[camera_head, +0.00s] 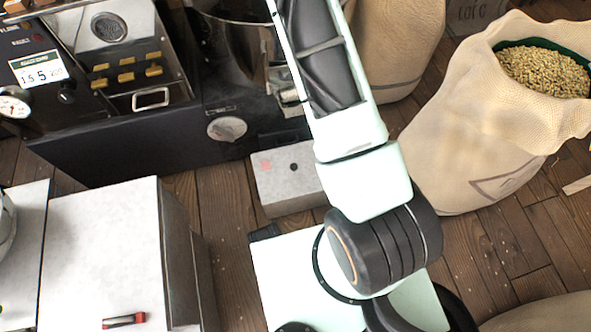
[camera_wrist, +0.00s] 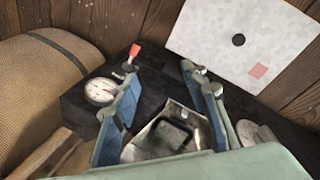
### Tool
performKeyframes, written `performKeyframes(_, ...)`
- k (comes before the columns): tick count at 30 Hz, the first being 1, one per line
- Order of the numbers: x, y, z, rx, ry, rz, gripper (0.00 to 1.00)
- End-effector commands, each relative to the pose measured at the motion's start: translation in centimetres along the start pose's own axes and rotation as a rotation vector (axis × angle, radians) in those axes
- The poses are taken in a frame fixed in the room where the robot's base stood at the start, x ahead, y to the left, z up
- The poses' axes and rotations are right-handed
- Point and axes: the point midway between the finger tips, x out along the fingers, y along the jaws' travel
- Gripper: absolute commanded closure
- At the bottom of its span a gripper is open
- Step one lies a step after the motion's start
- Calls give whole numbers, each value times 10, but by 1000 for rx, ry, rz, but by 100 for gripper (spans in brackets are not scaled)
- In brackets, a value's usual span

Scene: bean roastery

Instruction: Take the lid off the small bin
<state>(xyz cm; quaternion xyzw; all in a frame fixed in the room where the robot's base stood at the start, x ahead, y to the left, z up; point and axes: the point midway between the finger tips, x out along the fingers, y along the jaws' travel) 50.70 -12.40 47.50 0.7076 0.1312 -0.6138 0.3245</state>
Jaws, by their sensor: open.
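The small bin is likely the low grey box on the floor beside the dark machine. Its speckled grey top, which looks like the lid (camera_head: 288,182), has a small black round knob and a red square. My arm partly covers its right side in the head view. In the wrist view the same grey top (camera_wrist: 215,30) is at the upper right, with the black knob and red square in sight. My gripper (camera_wrist: 160,78) is open, with nothing between its blue-padded fingers. It is apart from the lid, which lies beyond the fingertips. The gripper does not show in the head view.
A dark roasting machine (camera_head: 170,130) fills the upper left. A metal chute (camera_wrist: 150,140) and a dial (camera_wrist: 100,91) show near the fingers. A sack of beans (camera_head: 480,130) stands at right. A white-topped cabinet (camera_head: 95,250) is at lower left. Some wooden floor is clear.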

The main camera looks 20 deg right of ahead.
Motion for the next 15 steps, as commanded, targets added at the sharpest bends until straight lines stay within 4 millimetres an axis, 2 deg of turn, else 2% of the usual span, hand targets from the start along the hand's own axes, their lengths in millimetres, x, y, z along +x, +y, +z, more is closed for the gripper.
performKeyframes(1, 22, -16, 14, -14, -8, -55, 60)
performKeyframes(2, 33, -27, 20, -23, -7, -86, 60)
performKeyframes(3, 48, -45, 16, -74, 14, -130, 60)
performKeyframes(4, 59, -62, 3, -158, 49, -165, 60)
performKeyframes(7, 77, -103, -13, -341, 122, -260, 60)
performKeyframes(10, 84, -128, -20, -448, 167, -318, 60)
performKeyframes(15, 95, -145, -24, -502, 191, -348, 60)
